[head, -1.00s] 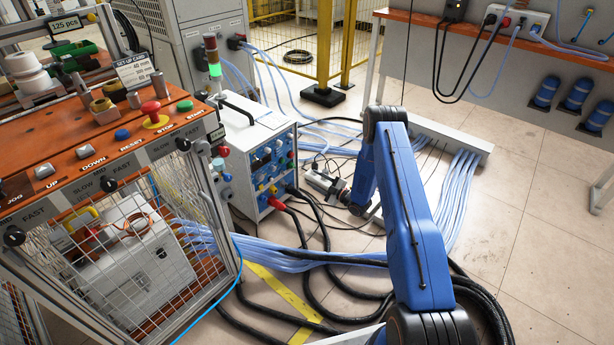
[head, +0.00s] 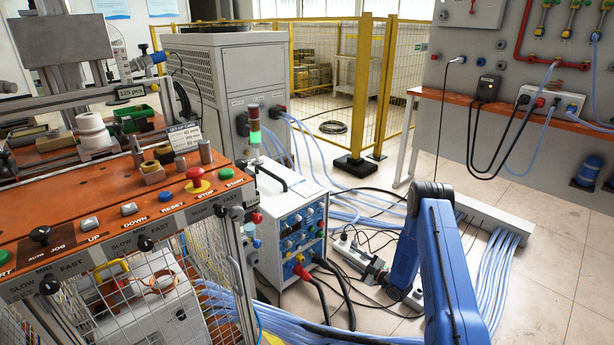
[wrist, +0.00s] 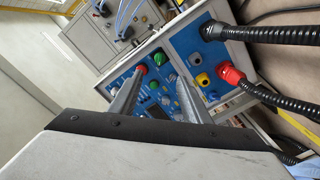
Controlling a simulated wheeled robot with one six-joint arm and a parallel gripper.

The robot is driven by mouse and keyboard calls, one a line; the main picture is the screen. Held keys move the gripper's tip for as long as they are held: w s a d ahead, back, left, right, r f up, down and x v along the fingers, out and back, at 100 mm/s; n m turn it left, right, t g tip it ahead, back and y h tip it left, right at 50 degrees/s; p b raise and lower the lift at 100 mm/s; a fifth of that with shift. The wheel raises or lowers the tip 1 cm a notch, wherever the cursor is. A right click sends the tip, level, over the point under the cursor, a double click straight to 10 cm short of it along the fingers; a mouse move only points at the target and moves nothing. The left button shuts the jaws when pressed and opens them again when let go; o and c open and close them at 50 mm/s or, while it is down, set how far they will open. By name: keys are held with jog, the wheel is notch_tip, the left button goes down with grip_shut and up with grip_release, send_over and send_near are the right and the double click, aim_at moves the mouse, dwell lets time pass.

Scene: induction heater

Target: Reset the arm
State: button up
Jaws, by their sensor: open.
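My blue arm (head: 447,260) stands folded at the right of the head view. My gripper (head: 372,268) hangs low beyond it, in front of the white power unit's right side. In the wrist view my gripper (wrist: 157,97) shows two grey fingers spread apart, with nothing between them. Past the fingers is the blue control panel of the power unit (wrist: 150,85), with knobs and a red button. The gap between the fingertips and the panel is hard to judge.
The orange-topped console (head: 100,215) with buttons and a mesh cage stands at the left. The white power unit (head: 283,232) stands beside it. Black cables (head: 335,290) and blue hoses (head: 500,265) cross the floor. A yellow fence (head: 370,90) is behind.

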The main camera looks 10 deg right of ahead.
jog(key=w+d+r+m+h, duration=0.1)
jog(key=r+h, duration=0.1)
jog(key=r, duration=0.6)
jog(key=w+d+r+m+g+h, duration=0.1)
jog(key=w+r+h, duration=0.1)
jog(key=r, duration=0.6)
jog(key=w+d+r+m+h, duration=0.1)
jog(key=r+h, duration=0.1)
jog(key=r, duration=0.6)
jog(key=s+d+r+m+g+h, duration=0.1)
jog(key=s+r+m+h, duration=0.15)
jog(key=s+r, duration=0.5)
jog(key=s+r+m+g+h, duration=0.1)
jog(key=s+r+m+h, duration=0.3)
jog(key=r, duration=0.7)
jog(key=s+a+r+m+g, duration=0.15)
jog(key=s+r, duration=0.35)
jog(key=s, duration=0.7)
jog(key=s+r+m+g, duration=0.2)
jog(key=s+r, duration=0.2)
jog(key=s, duration=0.7)
jog(key=s+a+m+g+y, duration=0.1)
jog(key=s+a, duration=0.2)
jog(key=s, duration=1.1)
jog(key=s+a+f+m+g+y, duration=0.1)
jog(key=s+a+m+g, duration=0.1)
jog(key=s, duration=1.3)
jog(key=shift+a, duration=0.5)
jog(key=shift+w, duration=0.1)
